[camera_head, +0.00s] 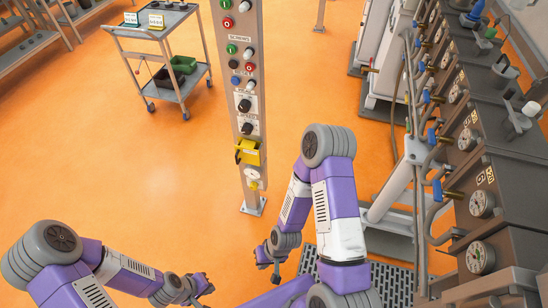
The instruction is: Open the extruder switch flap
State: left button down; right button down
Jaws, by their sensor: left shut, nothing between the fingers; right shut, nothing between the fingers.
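A tall grey control post (245,90) stands in front of me, with several coloured buttons and black knobs. Low on it is a yellow switch flap (249,152), with a dark part showing at its left side. I cannot tell from this view how far the flap stands open. My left gripper (205,288) is shut and empty at the bottom of the view, well below the flap. My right gripper (272,270) is shut and empty, low in front of the post's foot and apart from the flap. Its arm bends up and over to the right of the post.
A grey machine row with gauges (481,204) and blue-handled valves runs along the right side. A two-shelf cart (150,32) with dark bins stands at the back left. A floor grate (390,282) lies low right. The orange floor left of the post is clear.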

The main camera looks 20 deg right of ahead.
aim_at(247, 153)
jog(key=z, duration=0.55)
jog(key=i, duration=1)
jog(key=z, duration=0.4)
jog(key=k, duration=1)
jog(key=u, duration=0.55)
jog(key=i, duration=1.1)
jog(key=u, duration=0.15)
